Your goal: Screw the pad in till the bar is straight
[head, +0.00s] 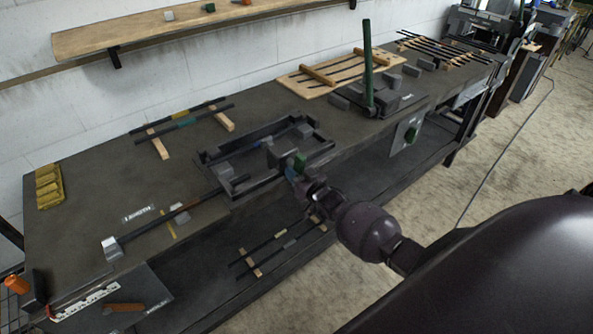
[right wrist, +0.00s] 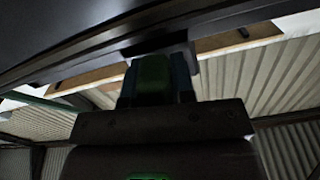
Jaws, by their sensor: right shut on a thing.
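My right gripper (head: 291,171) reaches in from the right to the front edge of the dark frame (head: 213,157) on the bench. It is shut on a small green pad (head: 299,162). In the right wrist view the green pad (right wrist: 153,80) sits between the bluish fingers, under a dark rail (right wrist: 80,62). A long dark bar (head: 160,220) with a rusty stretch runs from a pale block (head: 112,248) to the frame. Its far end is hard to make out, and I cannot tell whether it is bent. My left gripper is not in view.
Two bars on wooden strips (head: 163,146) lie behind the frame. A green post (head: 367,65) stands on a dark base to the right. Yellow blocks (head: 47,186) sit at the far left. More bars lie on the lower shelf (head: 282,240). The bench's left middle is mostly clear.

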